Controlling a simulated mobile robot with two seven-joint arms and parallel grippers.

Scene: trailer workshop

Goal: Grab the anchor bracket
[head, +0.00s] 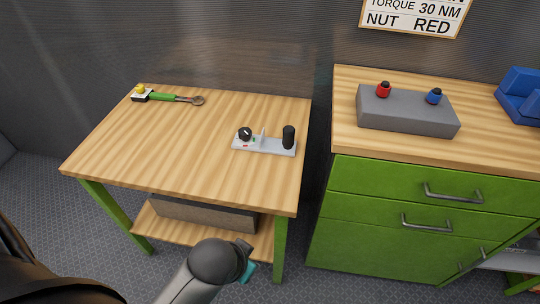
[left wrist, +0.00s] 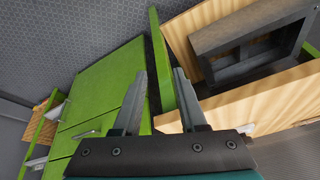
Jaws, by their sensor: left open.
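No part is plainly recognisable as the anchor bracket. A light grey plate (head: 262,148) with a small upright fin, a black knob and a black cylinder lies near the right edge of the left wooden table; I cannot tell whether it is or holds the bracket. My left gripper (head: 246,257) is low in front of the table, below its top, apart from the plate. In the left wrist view the left gripper (left wrist: 160,76) is open and empty, with a green table leg beyond its fingers. My right gripper is out of view.
A green-handled wrench (head: 165,97) lies at the table's back left. A grey open box (head: 205,214) sits on the lower shelf; its dividers show in the left wrist view. A green cabinet (head: 400,210) stands right, carrying a grey block (head: 405,112) with red and blue knobs.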

